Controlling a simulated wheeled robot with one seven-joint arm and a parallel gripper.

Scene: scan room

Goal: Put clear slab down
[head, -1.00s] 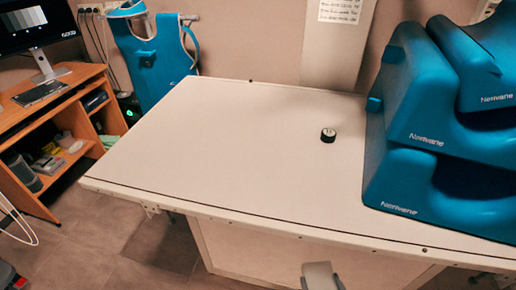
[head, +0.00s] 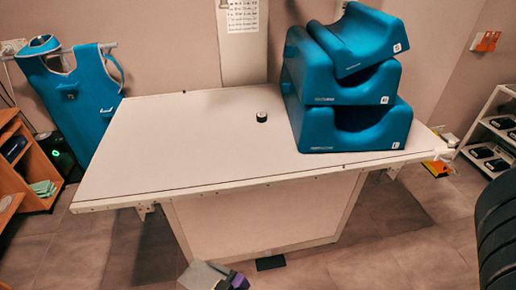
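I cannot make out a clear slab for certain in the head view. A grey block-like shape with a dark purple piece beside it, which looks like the end of my arm with my gripper (head: 232,281), shows at the bottom edge. It is low, in front of the white table (head: 190,135) and apart from its top. Its fingertips are cut off or too small to read, so I cannot tell whether it holds anything. The table top is mostly bare.
A small black round object (head: 262,117) stands near the table's middle. Stacked blue foam supports (head: 350,128) fill its right part. The left part is free. A blue apron (head: 75,100) hangs at the left. A white shelf (head: 490,135) stands right. A black ribbed shape (head: 497,230) is at the right edge.

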